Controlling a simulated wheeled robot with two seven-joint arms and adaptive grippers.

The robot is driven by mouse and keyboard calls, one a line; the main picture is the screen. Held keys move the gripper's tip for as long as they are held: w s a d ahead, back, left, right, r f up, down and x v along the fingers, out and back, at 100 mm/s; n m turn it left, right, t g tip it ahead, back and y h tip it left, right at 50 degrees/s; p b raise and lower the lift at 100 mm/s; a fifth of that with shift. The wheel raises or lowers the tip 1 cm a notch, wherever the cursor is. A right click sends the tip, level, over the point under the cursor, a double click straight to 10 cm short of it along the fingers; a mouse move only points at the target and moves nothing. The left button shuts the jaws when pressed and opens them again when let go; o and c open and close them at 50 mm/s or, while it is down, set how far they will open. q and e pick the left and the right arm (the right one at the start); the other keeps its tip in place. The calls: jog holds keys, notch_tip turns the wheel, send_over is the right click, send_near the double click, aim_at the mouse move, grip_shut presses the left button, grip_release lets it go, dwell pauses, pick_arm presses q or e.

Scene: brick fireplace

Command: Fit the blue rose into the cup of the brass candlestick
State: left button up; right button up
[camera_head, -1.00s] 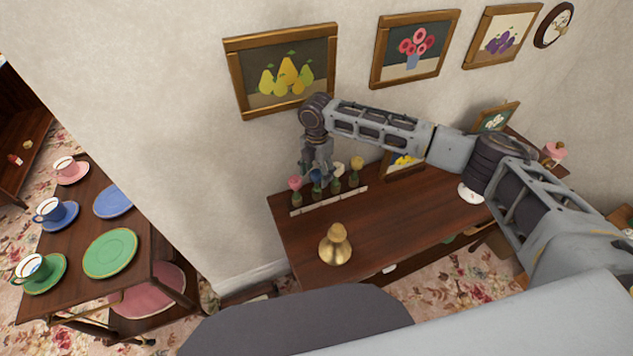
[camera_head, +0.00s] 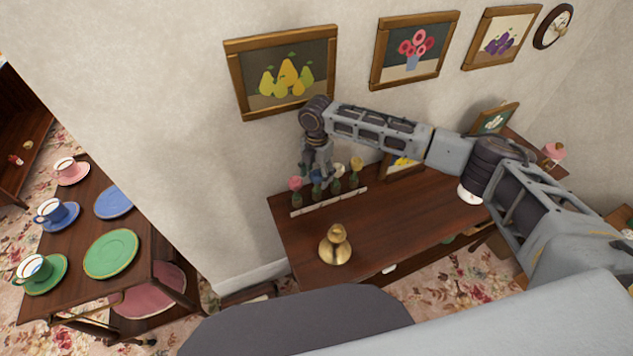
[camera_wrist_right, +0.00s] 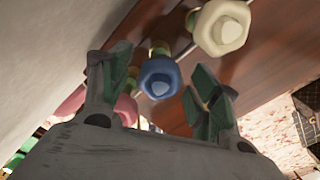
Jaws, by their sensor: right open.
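The blue rose (camera_wrist_right: 159,78) stands in a row of roses on the wooden sideboard. In the head view it (camera_head: 317,184) is partly hidden by my right gripper (camera_head: 317,174), which hangs just above it. In the right wrist view my right gripper (camera_wrist_right: 160,85) is open, with one finger on each side of the blue rose and nothing gripped. The brass candlestick (camera_head: 335,246) stands upright on the sideboard, nearer the front left, clear of the gripper. My left gripper is not in view.
A pink rose (camera_head: 295,184), a white rose (camera_head: 338,170) and a yellow rose (camera_head: 356,164) flank the blue one in the same strip (camera_head: 345,198). The wall with framed pictures is close behind. The sideboard top (camera_head: 400,215) has free room right of the candlestick.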

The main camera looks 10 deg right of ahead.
jog(key=shift+p, duration=0.85)
dwell(0.8)
jog(key=c, duration=0.9)
